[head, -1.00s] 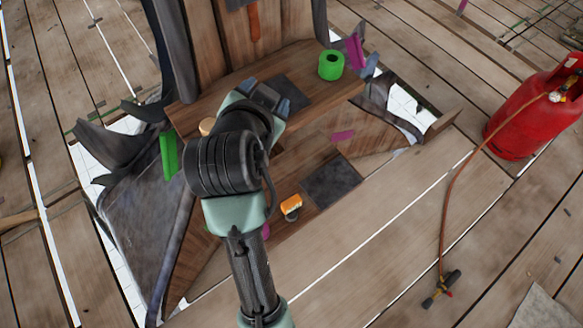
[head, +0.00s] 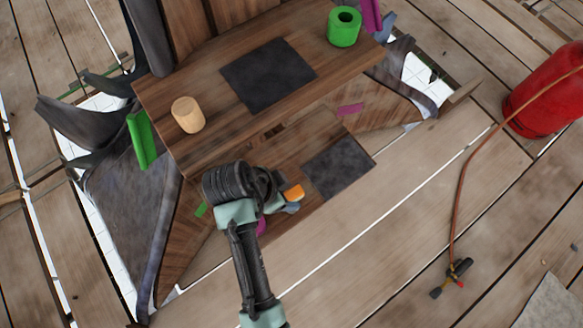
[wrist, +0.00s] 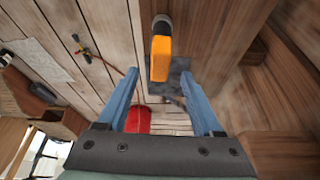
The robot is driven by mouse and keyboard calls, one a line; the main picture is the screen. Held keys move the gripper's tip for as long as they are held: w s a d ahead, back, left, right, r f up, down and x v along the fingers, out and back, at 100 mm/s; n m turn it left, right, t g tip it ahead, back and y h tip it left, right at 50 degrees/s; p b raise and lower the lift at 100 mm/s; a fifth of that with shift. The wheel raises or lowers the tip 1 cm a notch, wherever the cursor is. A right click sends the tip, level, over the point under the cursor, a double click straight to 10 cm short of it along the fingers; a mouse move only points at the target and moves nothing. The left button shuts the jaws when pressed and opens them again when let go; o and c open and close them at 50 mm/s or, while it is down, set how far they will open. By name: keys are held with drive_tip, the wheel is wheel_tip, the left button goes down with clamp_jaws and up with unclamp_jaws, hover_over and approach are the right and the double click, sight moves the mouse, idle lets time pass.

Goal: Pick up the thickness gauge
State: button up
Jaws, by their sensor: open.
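The thickness gauge is the small orange piece (head: 293,192) on the lower wooden step, left of a dark square. My arm partly covers it in the head view. The wrist view shows its orange body (wrist: 160,58) with a dark rounded end at the top. My gripper (wrist: 160,76) is open, with its two blue fingers apart. In the wrist view the gauge lies between and just beyond the fingertips. I see no finger clearly touching it. In the head view a blue-grey finger shows just beside the gauge, and my wrist hides the rest of the gripper.
A dark square (head: 338,167) lies right of the gauge. The raised wooden ledge (head: 215,133) above carries another dark square (head: 268,75), a tan cylinder (head: 188,115) and a green roll (head: 344,27). A red gas cylinder (head: 545,95) with a hose stands far right.

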sight(296, 195)
drive_tip(key=b+x, duration=0.2)
drive_tip(key=x, duration=0.5)
drive_tip(key=shift+f, duration=0.3)
drive_tip(key=shift+c, duration=0.3)
clamp_jaws()
